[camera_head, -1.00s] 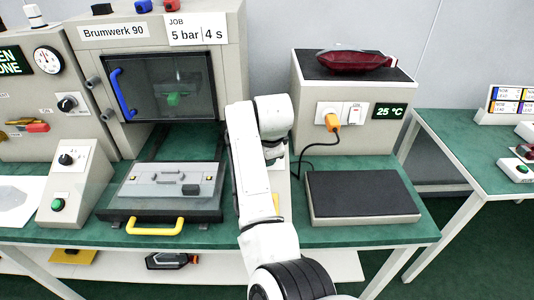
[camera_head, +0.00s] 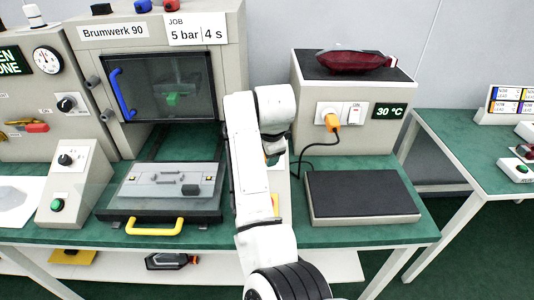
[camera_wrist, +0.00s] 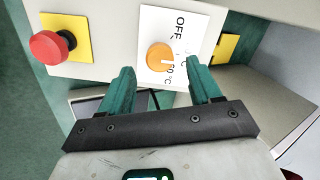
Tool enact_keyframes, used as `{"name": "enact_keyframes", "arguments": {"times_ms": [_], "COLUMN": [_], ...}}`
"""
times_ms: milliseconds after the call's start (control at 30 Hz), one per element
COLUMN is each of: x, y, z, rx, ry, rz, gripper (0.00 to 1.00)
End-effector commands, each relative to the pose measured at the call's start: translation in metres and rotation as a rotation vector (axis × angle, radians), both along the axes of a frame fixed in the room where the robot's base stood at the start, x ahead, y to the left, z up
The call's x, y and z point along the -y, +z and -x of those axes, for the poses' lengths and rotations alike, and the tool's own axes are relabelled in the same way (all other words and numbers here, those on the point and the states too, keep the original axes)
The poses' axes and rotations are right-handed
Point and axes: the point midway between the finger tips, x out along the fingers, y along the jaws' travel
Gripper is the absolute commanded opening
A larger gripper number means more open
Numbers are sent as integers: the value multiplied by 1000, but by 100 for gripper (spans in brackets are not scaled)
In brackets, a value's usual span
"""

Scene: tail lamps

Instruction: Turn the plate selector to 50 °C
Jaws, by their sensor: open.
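The orange round knob (camera_wrist: 160,57) of the selector sits on a white label (camera_wrist: 196,28) in the wrist view. "OFF" shows above it and a partly covered °C marking below it. A pale mark on the knob points toward that lower marking. My gripper (camera_wrist: 161,66) is open, with one green finger on each side of the knob; I cannot tell whether they touch it. In the head view my arm hides the knob. The display (camera_head: 389,111) reads 30 °C. The dark plate (camera_head: 362,190) lies on the bench, right of my arm.
A red mushroom button (camera_wrist: 48,46) on a yellow square is beside the selector. A press with a yellow-handled drawer (camera_head: 154,232) stands left of my arm.

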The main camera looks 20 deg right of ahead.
Motion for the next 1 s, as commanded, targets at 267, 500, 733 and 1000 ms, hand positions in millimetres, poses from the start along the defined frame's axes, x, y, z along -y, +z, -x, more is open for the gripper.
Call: {"name": "enact_keyframes", "arguments": {"times_ms": [267, 500, 733, 1000], "x": [-4, -6, -6, -6], "y": [48, 69, 71, 71], "z": [22, 32, 34, 34], "rx": [3, 0, 0, 0], "ry": [0, 0, 0, 0], "rz": [-1, 0, 0, 0], "gripper": [63, 63, 63, 63]}}
